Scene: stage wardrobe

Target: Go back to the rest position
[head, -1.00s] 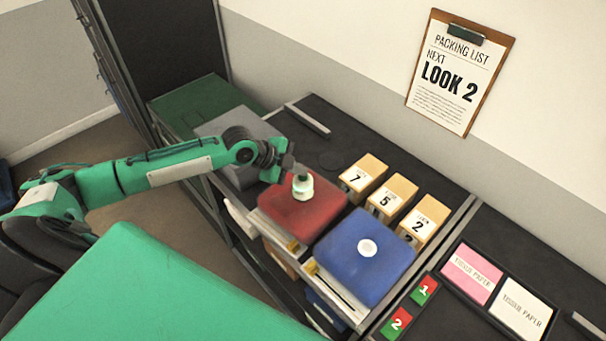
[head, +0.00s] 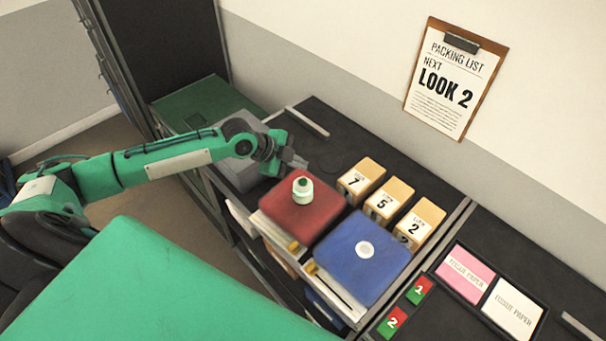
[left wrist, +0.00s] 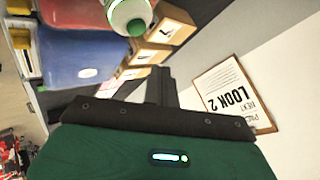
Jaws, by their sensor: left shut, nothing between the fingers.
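My left gripper (head: 292,160) is shut and empty. It is raised at the back left of the red box, apart from the white bottle with a green top (head: 303,190). The bottle stands upright on the lid of the red box (head: 290,218). In the left wrist view the gripper's dark fingers (left wrist: 166,88) are together, and the bottle (left wrist: 130,14) shows beyond them at the top. My right gripper is in neither view.
A blue box (head: 350,275) with a white disc on top stands beside the red one. Wooden blocks numbered 7, 5 and 2 (head: 382,201) stand behind. A tissue paper tray (head: 480,318) is at right. A packing list reading LOOK 2 (head: 448,85) hangs on the wall.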

